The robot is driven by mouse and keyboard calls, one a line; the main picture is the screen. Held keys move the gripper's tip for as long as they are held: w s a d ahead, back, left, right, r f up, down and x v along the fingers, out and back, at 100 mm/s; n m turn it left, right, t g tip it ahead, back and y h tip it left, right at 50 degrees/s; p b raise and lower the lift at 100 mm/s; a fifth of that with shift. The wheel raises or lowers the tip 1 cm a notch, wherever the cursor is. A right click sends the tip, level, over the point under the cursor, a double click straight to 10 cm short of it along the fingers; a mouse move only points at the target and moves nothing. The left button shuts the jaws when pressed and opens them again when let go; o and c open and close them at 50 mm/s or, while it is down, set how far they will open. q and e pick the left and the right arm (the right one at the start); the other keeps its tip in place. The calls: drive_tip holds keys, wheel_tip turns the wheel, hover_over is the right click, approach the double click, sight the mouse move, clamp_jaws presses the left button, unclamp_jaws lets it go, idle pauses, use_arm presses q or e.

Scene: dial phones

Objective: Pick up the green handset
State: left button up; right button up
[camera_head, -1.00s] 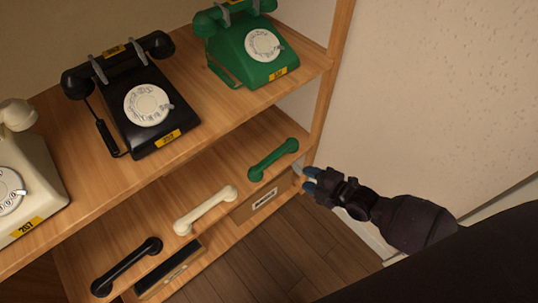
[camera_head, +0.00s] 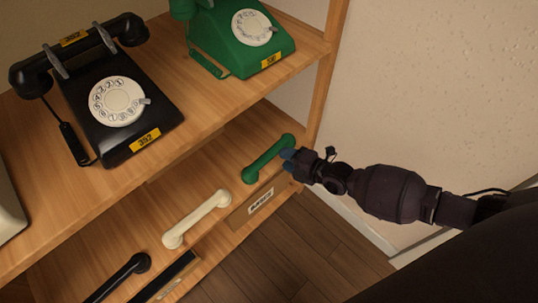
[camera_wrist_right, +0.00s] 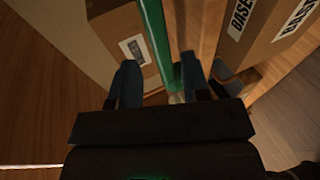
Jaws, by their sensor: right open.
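My right gripper (camera_head: 288,160) is open at the handset's right end. In the right wrist view the handset (camera_wrist_right: 155,40) runs up the picture and its near end lies between the two open blue fingertips (camera_wrist_right: 160,78). I cannot tell whether either finger touches it. My left gripper is not in view.
A white handset (camera_head: 197,218) and a black handset (camera_head: 120,279) lie further left on the lower shelf (camera_head: 110,235). A black phone (camera_head: 110,95) stands on the upper shelf. A labelled cardboard box (camera_head: 255,205) sits beside the green handset. A wall (camera_head: 440,90) rises on the right.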

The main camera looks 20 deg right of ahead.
sight(273, 157)
drive_tip(key=shift+w+a+f+b, duration=0.3)
drive_tip(key=shift+w+a+f, duration=0.1)
drive_tip(key=shift+w+a, duration=0.2)
drive_tip(key=shift+w+a+f+b, duration=0.3)
drive_tip(key=shift+w+a+f, duration=0.1)
drive_tip(key=shift+w+a, duration=0.4)
drive_tip(key=shift+w, duration=0.3)
drive_tip(key=shift+r, duration=0.1)
drive_tip(key=c, duration=0.8)
drive_tip(key=shift+s, duration=0.1)
